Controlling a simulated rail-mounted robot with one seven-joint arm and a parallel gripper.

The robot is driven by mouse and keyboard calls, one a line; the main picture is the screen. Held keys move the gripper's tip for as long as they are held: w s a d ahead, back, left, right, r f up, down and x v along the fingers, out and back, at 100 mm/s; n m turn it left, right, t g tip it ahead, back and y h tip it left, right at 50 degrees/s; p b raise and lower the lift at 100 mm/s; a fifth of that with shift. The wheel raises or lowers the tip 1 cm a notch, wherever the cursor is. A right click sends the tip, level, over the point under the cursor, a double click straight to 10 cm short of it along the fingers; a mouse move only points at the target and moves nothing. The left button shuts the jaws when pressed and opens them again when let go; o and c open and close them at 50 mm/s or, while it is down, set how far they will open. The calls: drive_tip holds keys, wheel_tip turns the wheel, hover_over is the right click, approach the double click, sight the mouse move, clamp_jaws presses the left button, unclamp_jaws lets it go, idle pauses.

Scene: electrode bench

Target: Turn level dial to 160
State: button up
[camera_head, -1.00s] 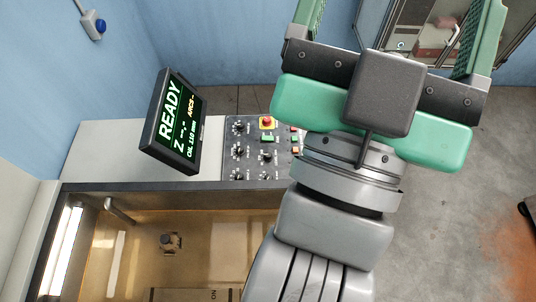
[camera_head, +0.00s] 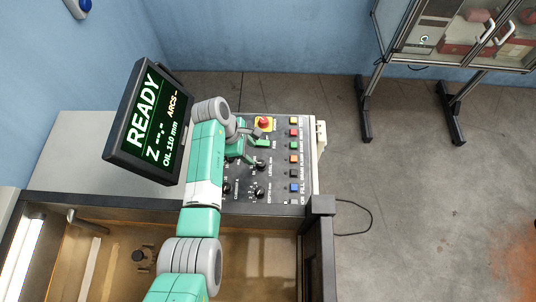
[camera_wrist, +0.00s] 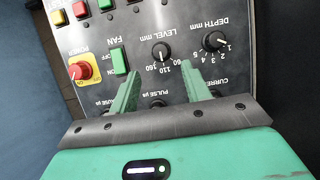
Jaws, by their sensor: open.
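The level dial (camera_wrist: 161,51), a small black knob labelled LEVEL mm, is on the dark control panel (camera_wrist: 205,20). My gripper (camera_wrist: 160,68) is open and empty, its two green fingers pointing at the panel. In the wrist view the dial appears between and just past the fingertips; I cannot tell whether they touch the panel. In the head view my gripper (camera_head: 240,147) is over the left part of the panel, partly hidden by my arm. The display (camera_head: 150,125) reads READY and OIL 110 mm. The dial's pointer is too small to read surely.
The depth dial (camera_wrist: 214,41) is right of the level dial in the wrist view; the green fan switch (camera_wrist: 119,61) and red-yellow power knob (camera_wrist: 80,70) are left. Coloured buttons (camera_head: 294,145) line the panel's right side. The open tank (camera_head: 110,250) lies in front.

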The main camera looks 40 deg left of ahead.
sight(261, 162)
drive_tip(key=b+x, duration=0.1)
drive_tip(key=x, duration=0.6)
drive_tip(key=shift+d+f+b, duration=0.15)
drive_tip(key=shift+f+b, duration=0.15)
drive_tip(key=shift+f, duration=0.05)
drive_tip(key=c, duration=1)
drive_tip(key=shift+f+m, duration=0.1)
drive_tip(key=shift+m, duration=0.2)
drive_tip(key=m+b, duration=0.1)
drive_tip(key=b, duration=0.1)
drive_tip(key=m+g+b, duration=0.1)
drive_tip(key=m+b, duration=0.1)
drive_tip(key=shift+w+f+m+h, duration=0.1)
drive_tip(key=shift+w+m+h, duration=0.1)
drive_tip(key=shift+m+h, duration=0.1)
drive_tip(key=m+g+b, duration=0.2)
drive_tip(key=m+b, duration=0.2)
drive_tip(key=shift+w+m, duration=0.1)
drive_tip(key=shift+m, duration=0.2)
drive_tip(key=shift+r, duration=0.2)
drive_tip(key=shift+m, duration=0.3)
